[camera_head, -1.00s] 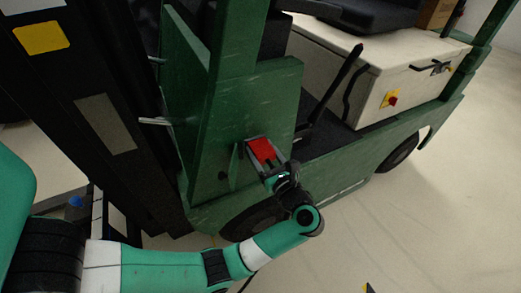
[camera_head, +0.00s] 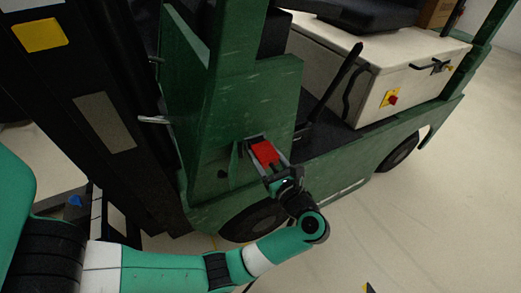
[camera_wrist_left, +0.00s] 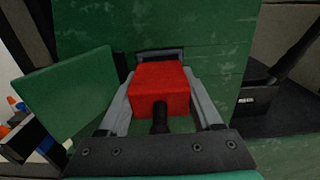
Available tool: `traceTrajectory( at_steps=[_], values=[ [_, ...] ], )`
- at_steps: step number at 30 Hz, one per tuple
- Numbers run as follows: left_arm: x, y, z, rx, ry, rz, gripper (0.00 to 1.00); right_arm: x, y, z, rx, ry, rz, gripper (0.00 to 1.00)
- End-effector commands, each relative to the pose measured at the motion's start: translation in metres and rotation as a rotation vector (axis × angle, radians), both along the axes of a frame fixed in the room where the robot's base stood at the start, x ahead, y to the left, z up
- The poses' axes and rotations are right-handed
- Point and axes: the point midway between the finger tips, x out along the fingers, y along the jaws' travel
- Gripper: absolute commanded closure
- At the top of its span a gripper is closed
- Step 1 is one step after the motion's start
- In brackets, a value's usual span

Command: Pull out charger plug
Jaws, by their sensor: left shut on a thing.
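The red charger plug (camera_head: 265,153) is at the socket on the green side panel of the forklift. In the left wrist view the plug (camera_wrist_left: 160,86) is a red block with a black cable end facing me. My left gripper (camera_head: 262,150) is shut on it, with one grey finger along each side. The grey-framed socket (camera_wrist_left: 160,55) shows just behind the plug. I cannot tell whether the plug's front is still inside it. My right gripper is not in view.
An open green flap (camera_wrist_left: 65,97) stands to the left of the plug. The forklift's front wheel (camera_head: 252,222) is below, and black levers (camera_head: 337,85) rise to the right. Bare floor (camera_head: 410,235) lies at the lower right.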

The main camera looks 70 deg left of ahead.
Motion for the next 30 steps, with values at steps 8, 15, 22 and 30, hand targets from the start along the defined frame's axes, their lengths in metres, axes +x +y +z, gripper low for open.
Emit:
traceTrajectory(
  at_steps=[8,15,22,30],
  values=[
    [0.001,-0.011,0.0,0.001,-0.002,0.0,1.0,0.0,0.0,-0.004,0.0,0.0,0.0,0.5],
    [0.002,-0.021,0.0,0.0,-0.002,0.001,1.0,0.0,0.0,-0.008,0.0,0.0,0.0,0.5],
    [0.003,-0.03,0.0,0.001,-0.001,0.001,1.0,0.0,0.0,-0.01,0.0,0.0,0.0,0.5],
    [0.004,-0.04,0.0,0.0,-0.001,0.0,1.0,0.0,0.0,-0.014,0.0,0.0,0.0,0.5]
  ],
)
